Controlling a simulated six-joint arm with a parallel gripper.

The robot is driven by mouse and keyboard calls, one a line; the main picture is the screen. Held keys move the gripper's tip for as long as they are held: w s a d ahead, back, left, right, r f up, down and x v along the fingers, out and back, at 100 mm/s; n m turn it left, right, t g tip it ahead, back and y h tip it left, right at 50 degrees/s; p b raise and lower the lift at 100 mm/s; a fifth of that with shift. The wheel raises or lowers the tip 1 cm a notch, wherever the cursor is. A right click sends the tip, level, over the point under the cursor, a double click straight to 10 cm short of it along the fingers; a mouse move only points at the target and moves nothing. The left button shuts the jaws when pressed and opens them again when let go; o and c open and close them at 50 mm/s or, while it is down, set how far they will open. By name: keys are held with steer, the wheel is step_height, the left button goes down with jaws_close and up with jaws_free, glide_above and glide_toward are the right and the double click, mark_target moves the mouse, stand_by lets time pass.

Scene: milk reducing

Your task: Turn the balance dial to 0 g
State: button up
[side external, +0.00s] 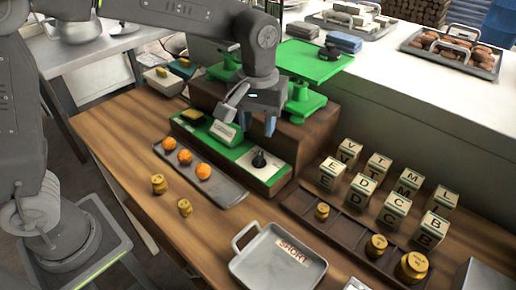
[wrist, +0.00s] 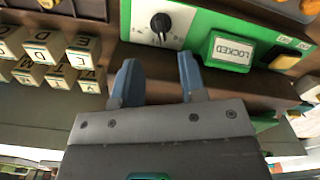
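The balance dial (side external: 260,159) is a black knob on a white plate at the front of the green balance base (side external: 228,150). In the wrist view the dial (wrist: 161,24) is at the top, left of the centre; its plate has small marks that I cannot read. My gripper (side external: 257,127) is above and behind the dial, apart from it. In the wrist view its two blue fingers (wrist: 159,72) are spread with nothing between them. A sign reading LOCKED (wrist: 232,52) stands beside the dial plate; it also shows in the side view (side external: 223,131).
A tray with orange balls (side external: 225,187) lies in front of the balance. Lettered blocks (side external: 388,185) and brass weights (side external: 376,246) stand to the right. A metal tray marked SHORT (side external: 255,262) is at the front.

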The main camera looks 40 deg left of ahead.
mark_target(258, 158)
step_height(258, 158, down, 9)
steer(key=shift+r, duration=0.1)
steer(key=shift+c, duration=0.4)
jaws_close()
